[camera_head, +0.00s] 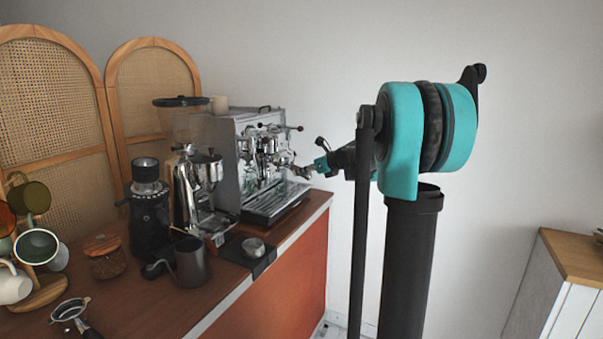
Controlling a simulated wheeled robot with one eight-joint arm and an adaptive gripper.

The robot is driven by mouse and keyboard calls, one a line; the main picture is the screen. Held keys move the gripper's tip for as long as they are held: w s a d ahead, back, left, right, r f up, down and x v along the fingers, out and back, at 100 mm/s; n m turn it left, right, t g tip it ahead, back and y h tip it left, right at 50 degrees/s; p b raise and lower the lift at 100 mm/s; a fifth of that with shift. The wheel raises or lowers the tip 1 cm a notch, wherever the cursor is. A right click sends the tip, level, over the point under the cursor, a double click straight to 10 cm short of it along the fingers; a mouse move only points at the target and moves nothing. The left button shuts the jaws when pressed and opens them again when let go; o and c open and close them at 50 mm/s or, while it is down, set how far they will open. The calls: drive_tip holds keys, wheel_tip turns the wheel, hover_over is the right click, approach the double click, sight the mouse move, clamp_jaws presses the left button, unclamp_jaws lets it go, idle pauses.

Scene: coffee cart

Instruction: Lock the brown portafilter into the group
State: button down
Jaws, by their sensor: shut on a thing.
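The silver espresso machine (262,165) stands at the far end of the counter, with its chrome group on the front. My gripper (319,167), with teal fingers, is at the right of the group, in front of the machine. It is shut on what appears to be the brown portafilter (302,172). Only a small chrome part shows beyond the fingertips; its handle is hidden by my gripper, so its colour cannot be told. The chrome part is close to the group, but I cannot tell whether it touches or sits in it.
A grinder (196,185), a black grinder (150,215), a milk pitcher (191,262) and a tamper (253,247) on a dark mat stand along the counter. Another portafilter (70,309) lies at the front left, near a mug rack (40,290). Free space lies right of the counter.

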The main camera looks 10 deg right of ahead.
drive_tip(key=shift+d, duration=0.1)
idle(0.3)
drive_tip(key=shift+w+d+n+g+y, duration=0.5)
drive_tip(key=shift+n+y, duration=0.1)
drive_tip(key=shift+n, duration=0.2)
drive_tip(key=shift+w+d+n+g+y, duration=0.5)
drive_tip(key=shift+w+n, duration=0.05)
drive_tip(key=shift+n, duration=0.05)
drive_tip(key=shift+w+d+n+g+y, duration=0.4)
drive_tip(key=shift+w+n+g, duration=0.2)
drive_tip(key=shift+n+g, duration=0.1)
drive_tip(key=shift+r, duration=0.1)
drive_tip(key=c, duration=1.2)
unclamp_jaws()
